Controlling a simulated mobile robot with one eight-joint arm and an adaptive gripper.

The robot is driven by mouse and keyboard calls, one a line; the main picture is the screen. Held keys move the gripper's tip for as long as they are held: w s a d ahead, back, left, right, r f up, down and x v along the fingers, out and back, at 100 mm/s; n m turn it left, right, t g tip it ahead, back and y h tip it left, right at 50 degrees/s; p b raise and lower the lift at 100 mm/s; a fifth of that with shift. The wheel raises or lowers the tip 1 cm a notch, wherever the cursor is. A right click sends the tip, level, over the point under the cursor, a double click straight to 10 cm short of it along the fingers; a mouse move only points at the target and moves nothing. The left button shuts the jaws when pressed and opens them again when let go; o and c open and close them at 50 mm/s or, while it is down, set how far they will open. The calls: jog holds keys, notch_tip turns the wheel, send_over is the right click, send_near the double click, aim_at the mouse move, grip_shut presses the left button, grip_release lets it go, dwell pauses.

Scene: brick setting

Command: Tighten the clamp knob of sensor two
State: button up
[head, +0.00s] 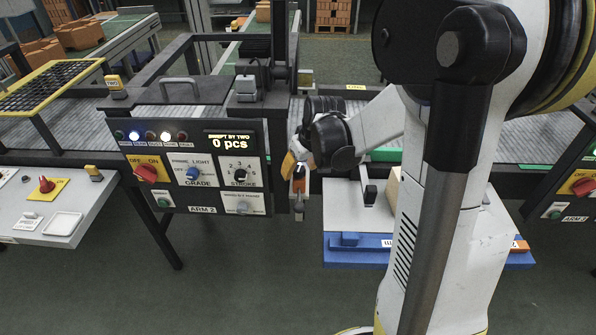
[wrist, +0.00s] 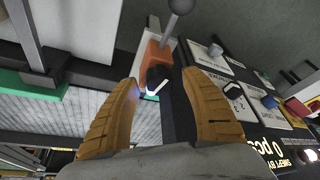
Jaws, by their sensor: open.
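My gripper (head: 293,167) is at the right edge of the ARM 2 panel in the head view. In the wrist view its two yellow fingers (wrist: 160,78) are spread apart with nothing gripped. An orange sensor block (wrist: 155,54) stands just beyond the fingertips, on a dark rail. A black knob-like part (wrist: 157,79) with a bright bluish spot lies between the tips, apparently untouched. A grey ball on a stem (wrist: 180,6) is at the block's far end. I cannot tell for certain which part is the clamp knob. The orange block (head: 299,184) shows partly in the head view.
The ARM 2 panel (head: 190,165), with lamps, knobs and a "0 pcs" display, stands close left of my gripper. A conveyor (head: 340,105) runs behind. A blue-edged table (head: 340,250) is at right, partly behind my arm. A grey desk (head: 50,205) is at left.

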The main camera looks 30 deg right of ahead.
jog(key=c, duration=1.2)
jog(key=shift+m+h, duration=0.6)
jog(key=shift+m, duration=0.9)
jog(key=o, duration=1.2)
